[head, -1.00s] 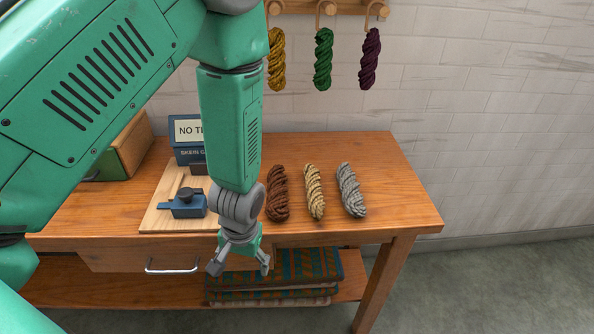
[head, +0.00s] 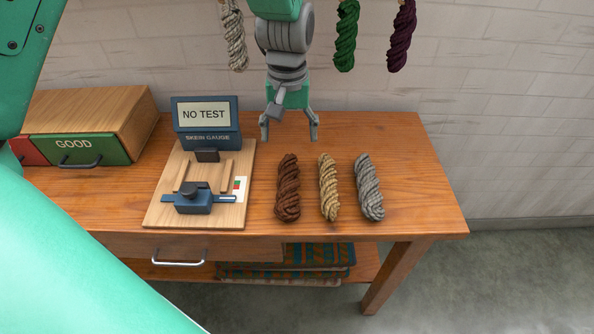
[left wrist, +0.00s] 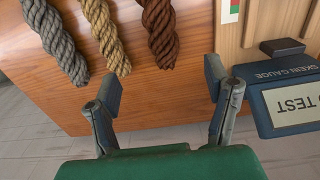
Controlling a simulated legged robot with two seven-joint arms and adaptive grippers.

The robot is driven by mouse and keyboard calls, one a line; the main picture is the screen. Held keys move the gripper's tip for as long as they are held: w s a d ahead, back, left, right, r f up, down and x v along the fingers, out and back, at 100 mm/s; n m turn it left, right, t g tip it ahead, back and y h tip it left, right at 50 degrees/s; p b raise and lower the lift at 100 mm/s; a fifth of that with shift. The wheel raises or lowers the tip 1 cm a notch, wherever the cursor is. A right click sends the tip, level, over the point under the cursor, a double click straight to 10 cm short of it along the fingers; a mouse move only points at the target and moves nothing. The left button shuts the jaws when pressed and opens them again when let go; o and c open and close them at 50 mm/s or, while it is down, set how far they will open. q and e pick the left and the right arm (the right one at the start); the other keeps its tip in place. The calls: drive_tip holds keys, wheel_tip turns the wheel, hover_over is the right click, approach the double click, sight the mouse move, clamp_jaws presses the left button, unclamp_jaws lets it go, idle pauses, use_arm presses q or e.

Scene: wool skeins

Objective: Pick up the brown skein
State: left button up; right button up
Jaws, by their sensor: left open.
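The brown skein (head: 288,190) lies on the wooden table, leftmost of three skeins in a row. It also shows at the top of the left wrist view (left wrist: 161,32). My left gripper (head: 290,128) is open and empty, pointing down above the table. In the head view it appears just beyond the far end of the brown skein, apart from it. In the left wrist view its two fingers (left wrist: 162,88) stand wide apart with bare table between them. My right gripper is not in view.
A beige skein (head: 329,188) and a grey skein (head: 369,188) lie to the right. A skein gauge (head: 207,122) reading "NO TEST" stands left on a wooden board (head: 164,216). A green-fronted box (head: 82,149) is farther left. Skeins hang on the wall behind, including a green one (head: 346,36).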

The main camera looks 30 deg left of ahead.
sight(290, 170)
use_arm(q)
drive_tip(key=f, duration=0.4)
drive_tip(key=d+f, duration=0.1)
drive_tip(key=f, duration=0.2)
drive_tip(key=shift+s+b, duration=0.3)
drive_tip(key=shift+b, duration=0.1)
drive_tip(key=shift+f, duration=0.3)
drive_tip(key=f, duration=0.2)
drive_tip(key=a+f, duration=0.1)
drive_tip(key=f, duration=0.1)
drive_tip(key=shift+s+a+f+b, duration=0.1)
drive_tip(key=shift+f+b, duration=0.05)
drive_tip(key=shift+b, duration=0.15)
drive_tip(key=shift+a+f, duration=0.1)
drive_tip(key=shift+f, duration=0.4)
drive_tip(key=shift+r, duration=0.1)
drive_tip(key=shift+d, duration=0.35)
drive_tip(key=c, duration=1.2)
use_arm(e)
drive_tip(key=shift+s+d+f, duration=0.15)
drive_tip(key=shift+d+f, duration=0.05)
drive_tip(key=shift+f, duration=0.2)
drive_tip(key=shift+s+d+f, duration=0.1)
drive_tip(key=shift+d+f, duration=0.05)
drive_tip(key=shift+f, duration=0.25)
